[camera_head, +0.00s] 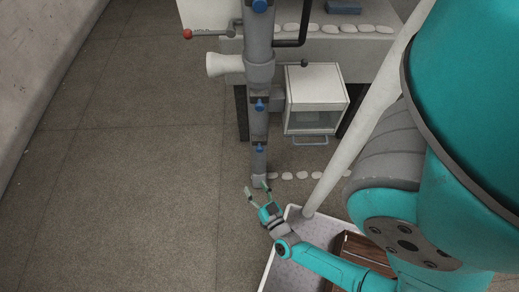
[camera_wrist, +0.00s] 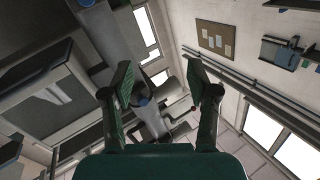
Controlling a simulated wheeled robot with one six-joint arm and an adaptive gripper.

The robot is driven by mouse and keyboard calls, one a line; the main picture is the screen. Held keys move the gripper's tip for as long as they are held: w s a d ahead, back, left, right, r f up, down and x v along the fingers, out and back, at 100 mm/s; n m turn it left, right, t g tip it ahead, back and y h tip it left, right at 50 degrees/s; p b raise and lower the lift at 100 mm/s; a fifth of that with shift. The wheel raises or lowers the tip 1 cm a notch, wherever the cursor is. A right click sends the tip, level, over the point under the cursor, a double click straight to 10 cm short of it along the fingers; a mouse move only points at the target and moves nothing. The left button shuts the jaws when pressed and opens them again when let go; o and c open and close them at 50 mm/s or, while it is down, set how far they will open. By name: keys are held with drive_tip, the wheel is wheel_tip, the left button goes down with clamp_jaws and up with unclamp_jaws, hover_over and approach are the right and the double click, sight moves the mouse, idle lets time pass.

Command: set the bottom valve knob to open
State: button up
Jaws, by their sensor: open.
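A grey vertical pipe (camera_head: 260,130) carries several blue knobs, one above another. The lowest blue knob (camera_head: 259,148) in the head view sits on the lower part of the pipe. My gripper (camera_head: 257,187) is below that knob, near the pipe's foot, with its fingers apart and empty. In the wrist view my gripper (camera_wrist: 160,80) is open with a gap between its fingers. A blue knob (camera_wrist: 143,100) shows beyond that gap, close to the left finger in the picture; I cannot tell which knob it is. Its setting is too small to read.
A white cabinet (camera_head: 314,98) stands right of the pipe. A white cone (camera_head: 224,65) and a red-ended lever (camera_head: 188,34) stick out left. A light tray (camera_head: 311,232) with a brown box (camera_head: 360,255) lies near my arm. The floor at left is clear.

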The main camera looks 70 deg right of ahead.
sight(260, 151)
drive_tip(key=w+d+f+m+g+h, duration=0.1)
drive_tip(key=w+d+f+m+g, duration=0.1)
drive_tip(key=d, duration=0.5)
drive_tip(key=w+d+f+m+g+h, duration=0.1)
drive_tip(key=w+d+f+g+h, duration=0.1)
drive_tip(key=d, duration=0.5)
drive_tip(key=w+d+f+m+g+h, duration=0.1)
drive_tip(key=w+d+f+m+g, duration=0.1)
drive_tip(key=d+f, duration=0.2)
drive_tip(key=shift+w+d+f+m+g+h, duration=0.1)
drive_tip(key=shift+w+d+m+g+h, duration=0.1)
drive_tip(key=shift+d, duration=0.55)
drive_tip(key=shift+w+d+m+g+h, duration=0.1)
drive_tip(key=shift+d+g+h, duration=0.1)
drive_tip(key=shift+d, duration=0.5)
drive_tip(key=shift+c, duration=0.2)
clamp_jaws()
